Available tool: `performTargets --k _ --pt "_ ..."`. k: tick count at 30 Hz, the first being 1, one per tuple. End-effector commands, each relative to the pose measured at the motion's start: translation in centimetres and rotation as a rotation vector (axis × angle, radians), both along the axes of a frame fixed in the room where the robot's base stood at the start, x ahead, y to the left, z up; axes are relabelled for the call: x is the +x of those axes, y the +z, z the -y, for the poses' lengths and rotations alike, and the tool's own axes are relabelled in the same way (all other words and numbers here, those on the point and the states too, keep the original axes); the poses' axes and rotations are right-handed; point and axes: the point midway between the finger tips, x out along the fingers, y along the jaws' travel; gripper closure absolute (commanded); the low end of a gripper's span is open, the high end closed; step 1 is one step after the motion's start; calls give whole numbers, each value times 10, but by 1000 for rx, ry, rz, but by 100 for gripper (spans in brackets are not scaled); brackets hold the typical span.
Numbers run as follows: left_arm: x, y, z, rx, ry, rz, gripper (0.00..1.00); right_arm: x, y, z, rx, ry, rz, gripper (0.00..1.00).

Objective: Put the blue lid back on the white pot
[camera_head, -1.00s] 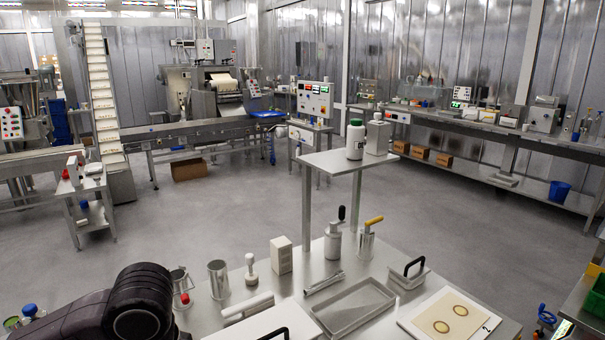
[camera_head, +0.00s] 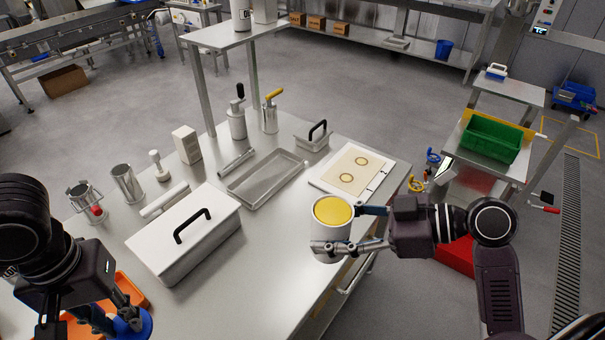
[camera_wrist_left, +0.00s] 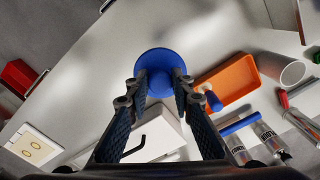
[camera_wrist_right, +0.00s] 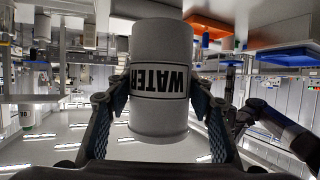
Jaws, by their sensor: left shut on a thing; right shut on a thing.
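The white pot (camera_head: 331,234) stands upright and uncovered in my right gripper (camera_head: 345,230), with yellow content showing at its top. The right wrist view shows its side (camera_wrist_right: 162,45) with a WATER label, upside down in that picture. The right gripper (camera_wrist_right: 160,92) is shut around it, at the table's right edge. The blue lid (camera_head: 133,324) is at the lower left of the head view, under my left gripper (camera_head: 118,318). In the left wrist view the round lid (camera_wrist_left: 160,60) is between the fingertips of the left gripper (camera_wrist_left: 158,92), which is shut on it.
A white box with a black handle (camera_head: 185,240) stands on the table between my grippers. An orange tray (camera_head: 133,288) lies near the lid. A metal tray (camera_head: 262,180), a card with two rings (camera_head: 350,168) and several containers are further back. Bare tabletop (camera_head: 270,260) lies left of the pot.

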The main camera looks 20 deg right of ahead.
Motion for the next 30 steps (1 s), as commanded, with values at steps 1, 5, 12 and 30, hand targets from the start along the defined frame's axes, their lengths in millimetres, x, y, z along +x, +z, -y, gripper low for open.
performTargets --k 1,5,12,30 --pt "0 0 0 0 0 0 98 1 1 -3 0 16 4 95" --pt "0 0 0 0 0 0 98 4 -2 -19 -1 98 2 95" --pt "0 0 0 0 -1 0 98 11 -8 -67 -1 337 2 95" --pt "0 0 0 0 -1 0 98 20 -19 -138 1 692 1 95"
